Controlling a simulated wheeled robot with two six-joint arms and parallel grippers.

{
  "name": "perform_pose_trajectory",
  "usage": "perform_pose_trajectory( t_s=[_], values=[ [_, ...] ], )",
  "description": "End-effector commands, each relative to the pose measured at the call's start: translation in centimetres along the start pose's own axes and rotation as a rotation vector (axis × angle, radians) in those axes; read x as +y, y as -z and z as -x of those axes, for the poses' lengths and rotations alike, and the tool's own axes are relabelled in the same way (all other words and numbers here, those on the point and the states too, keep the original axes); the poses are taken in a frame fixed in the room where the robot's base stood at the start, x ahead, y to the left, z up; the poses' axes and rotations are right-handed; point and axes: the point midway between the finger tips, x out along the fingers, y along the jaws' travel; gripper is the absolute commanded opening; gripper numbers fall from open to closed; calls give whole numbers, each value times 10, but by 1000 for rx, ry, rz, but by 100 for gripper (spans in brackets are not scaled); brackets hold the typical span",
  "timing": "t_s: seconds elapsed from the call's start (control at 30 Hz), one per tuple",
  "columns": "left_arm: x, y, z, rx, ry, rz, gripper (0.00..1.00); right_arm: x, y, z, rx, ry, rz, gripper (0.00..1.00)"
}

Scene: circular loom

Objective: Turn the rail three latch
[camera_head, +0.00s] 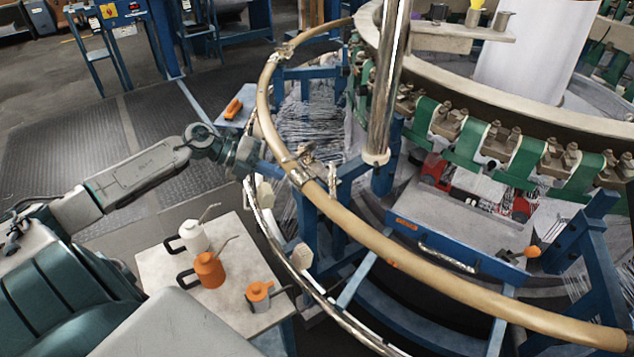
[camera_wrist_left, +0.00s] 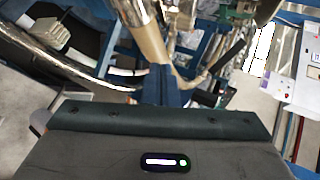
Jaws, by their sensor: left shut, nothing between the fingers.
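A tan curved rail (camera_head: 347,220) runs around the loom. A metal latch fitting (camera_head: 303,165) sits on it in front of my left gripper (camera_head: 277,171). Another metal fitting (camera_head: 284,52) is on the rail farther back. I cannot tell by any label which one is rail three's. My left gripper is shut and empty, its tip close to the rail beside the nearer fitting; I cannot tell whether they touch. In the left wrist view the shut fingers (camera_wrist_left: 161,86) point at the rail (camera_wrist_left: 148,40), with shiny metal above. My right gripper is not in view.
A blue tray (camera_head: 455,230) lies inside the rail. A vertical steel post (camera_head: 386,90) stands behind the rail. Open floor lies at the left.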

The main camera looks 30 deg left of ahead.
Motion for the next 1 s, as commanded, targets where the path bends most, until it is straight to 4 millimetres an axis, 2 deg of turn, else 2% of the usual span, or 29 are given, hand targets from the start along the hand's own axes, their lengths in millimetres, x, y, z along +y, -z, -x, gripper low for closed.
perform_pose_trajectory(
  t_s=[0.63,0.8,1.0],
  values=[
    [-5,0,-80,1,7,3,0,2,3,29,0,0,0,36],
    [-17,0,-97,0,5,3,0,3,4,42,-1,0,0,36],
    [-21,0,-109,0,3,2,0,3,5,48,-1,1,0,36]
  ],
)
